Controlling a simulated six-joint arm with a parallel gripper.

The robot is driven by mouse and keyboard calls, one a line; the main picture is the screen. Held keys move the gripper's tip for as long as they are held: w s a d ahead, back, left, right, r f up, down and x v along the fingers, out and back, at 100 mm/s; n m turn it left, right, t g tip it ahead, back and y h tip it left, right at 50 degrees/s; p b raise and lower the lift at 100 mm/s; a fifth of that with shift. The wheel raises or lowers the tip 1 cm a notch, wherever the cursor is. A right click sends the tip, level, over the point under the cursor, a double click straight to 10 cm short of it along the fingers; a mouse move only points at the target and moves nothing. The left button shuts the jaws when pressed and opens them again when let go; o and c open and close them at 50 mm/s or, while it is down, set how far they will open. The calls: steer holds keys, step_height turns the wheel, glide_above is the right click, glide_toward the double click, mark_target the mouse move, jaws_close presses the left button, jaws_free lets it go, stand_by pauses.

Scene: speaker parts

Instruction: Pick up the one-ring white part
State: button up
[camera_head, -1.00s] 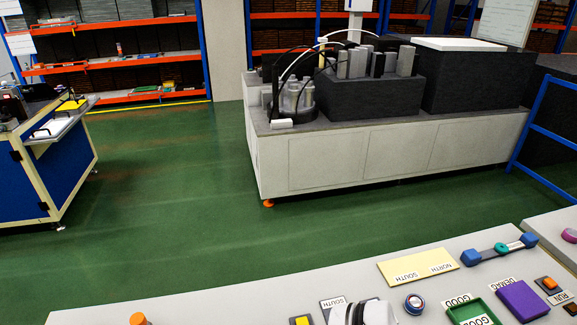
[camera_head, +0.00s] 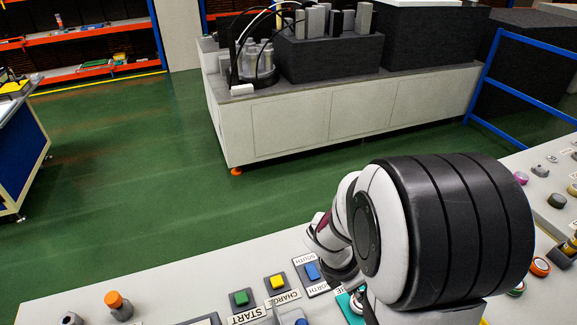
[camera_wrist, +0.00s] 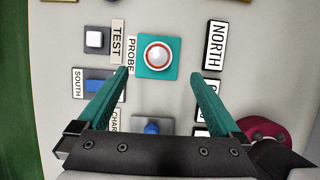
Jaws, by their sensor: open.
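A round white part (camera_wrist: 158,55) with one red-orange ring sits on a square teal pad (camera_wrist: 172,72) near the top middle of the wrist view. My gripper (camera_wrist: 160,72) is open and empty, its two teal fingers apart to the left and right, with the tips just below the part in the picture. In the head view, the teal pad (camera_head: 346,305) is partly hidden behind my arm, and my gripper's fingers cannot be made out.
PROBE and TEST labels and a white button (camera_wrist: 94,39) lie left of the pad. A NORTH label (camera_wrist: 215,45) lies right. A blue switch (camera_wrist: 152,127) and a dark red round part (camera_wrist: 265,135) are lower. An orange-topped knob (camera_head: 115,304) stands at the panel's left.

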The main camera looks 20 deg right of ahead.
steer(key=x, duration=1)
steer(key=shift+w+a+f, duration=0.1)
steer(key=shift+w+a, duration=0.05)
steer(key=shift+a, duration=0.15)
jaws_close()
